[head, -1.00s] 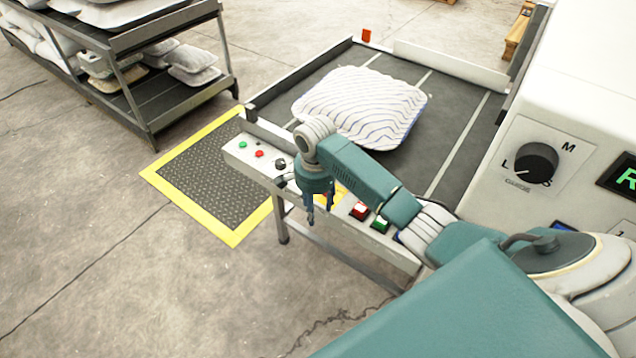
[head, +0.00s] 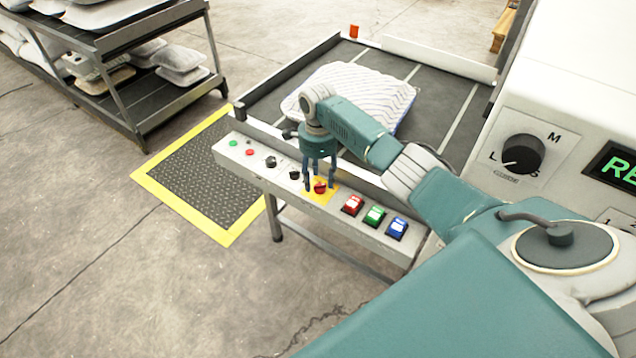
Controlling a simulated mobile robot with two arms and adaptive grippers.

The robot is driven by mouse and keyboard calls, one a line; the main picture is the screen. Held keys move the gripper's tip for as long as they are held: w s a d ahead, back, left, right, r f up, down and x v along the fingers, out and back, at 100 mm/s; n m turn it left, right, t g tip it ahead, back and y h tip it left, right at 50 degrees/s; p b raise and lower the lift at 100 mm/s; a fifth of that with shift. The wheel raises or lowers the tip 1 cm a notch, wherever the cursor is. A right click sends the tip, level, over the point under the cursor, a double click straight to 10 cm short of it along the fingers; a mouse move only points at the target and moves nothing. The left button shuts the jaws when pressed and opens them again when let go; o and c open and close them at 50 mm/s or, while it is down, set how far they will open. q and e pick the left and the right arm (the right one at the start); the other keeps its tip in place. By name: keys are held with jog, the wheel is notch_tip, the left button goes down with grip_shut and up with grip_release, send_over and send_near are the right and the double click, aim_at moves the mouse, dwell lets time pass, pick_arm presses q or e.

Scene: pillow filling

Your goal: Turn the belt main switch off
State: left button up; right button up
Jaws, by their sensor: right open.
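The control panel (head: 262,178) runs along the front of the belt table. On it sits a red rotary switch (head: 320,187) on a yellow plate (head: 313,197), which looks like the main switch. My right gripper (head: 318,181) points down over this switch, open, with its fingers on either side of the red knob. Whether the fingers touch the knob cannot be told. The knob is partly hidden by the fingers, and its setting is unclear. My left gripper is not in view.
Black knobs (head: 271,162) and small green and red buttons sit left of the switch; red (head: 352,205), green (head: 374,216) and blue (head: 396,228) buttons sit right. A striped pillow (head: 345,88) lies on the belt (head: 438,100). A white machine with a dial (head: 523,154) stands at right.

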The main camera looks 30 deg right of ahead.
aim_at(320, 187)
jog(key=shift+f, duration=1.3)
jog(key=c, duration=1.1)
jog(key=shift+r, duration=0.1)
